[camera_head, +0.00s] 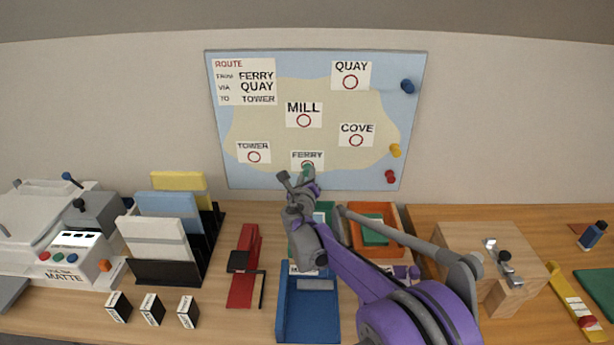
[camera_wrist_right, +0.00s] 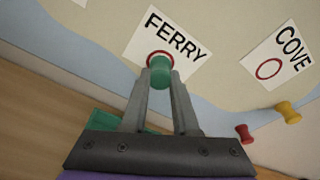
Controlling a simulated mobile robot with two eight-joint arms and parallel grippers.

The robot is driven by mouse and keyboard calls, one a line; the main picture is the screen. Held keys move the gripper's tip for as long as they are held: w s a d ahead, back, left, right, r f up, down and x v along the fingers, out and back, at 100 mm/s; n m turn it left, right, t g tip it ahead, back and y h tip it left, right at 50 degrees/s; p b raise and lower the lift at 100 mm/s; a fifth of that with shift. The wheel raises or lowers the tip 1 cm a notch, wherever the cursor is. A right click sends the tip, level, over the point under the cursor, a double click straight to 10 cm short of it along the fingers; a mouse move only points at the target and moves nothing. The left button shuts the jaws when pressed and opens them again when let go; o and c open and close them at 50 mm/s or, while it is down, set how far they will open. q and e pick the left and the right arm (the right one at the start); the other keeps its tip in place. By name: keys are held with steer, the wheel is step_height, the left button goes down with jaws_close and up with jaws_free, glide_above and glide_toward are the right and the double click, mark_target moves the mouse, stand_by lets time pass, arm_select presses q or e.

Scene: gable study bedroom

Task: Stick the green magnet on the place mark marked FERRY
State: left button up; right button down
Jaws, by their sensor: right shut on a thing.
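The green magnet (camera_wrist_right: 160,71) is between the fingertips of my right gripper (camera_wrist_right: 162,92), which is shut on it. In the wrist view the magnet overlaps the red ring of the FERRY mark (camera_wrist_right: 180,36); I cannot tell whether it touches the board. In the head view the green magnet (camera_head: 307,169) shows at the FERRY card (camera_head: 299,155), low on the map board (camera_head: 276,180), with my right gripper (camera_head: 297,182) just below it. My left gripper is not in view.
A blue magnet (camera_head: 408,86), a yellow magnet (camera_head: 395,150) and a red magnet (camera_head: 390,177) sit on the board's right side. Below are a blue tray (camera_head: 308,325), an orange box (camera_head: 398,238), a red stapler-like thing (camera_head: 242,290) and a wooden block (camera_head: 480,255).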

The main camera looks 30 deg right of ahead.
steer(key=shift+w+d, duration=0.2)
steer(key=shift+w, duration=0.15)
stand_by(0.4)
steer(key=c, duration=0.6)
jaws_free()
steer(key=shift+s, duration=0.1)
steer(key=v, duration=0.7)
steer(key=shift+d+f, duration=0.2)
steer(key=shift+f, duration=0.25)
steer(key=shift+s, duration=0.15)
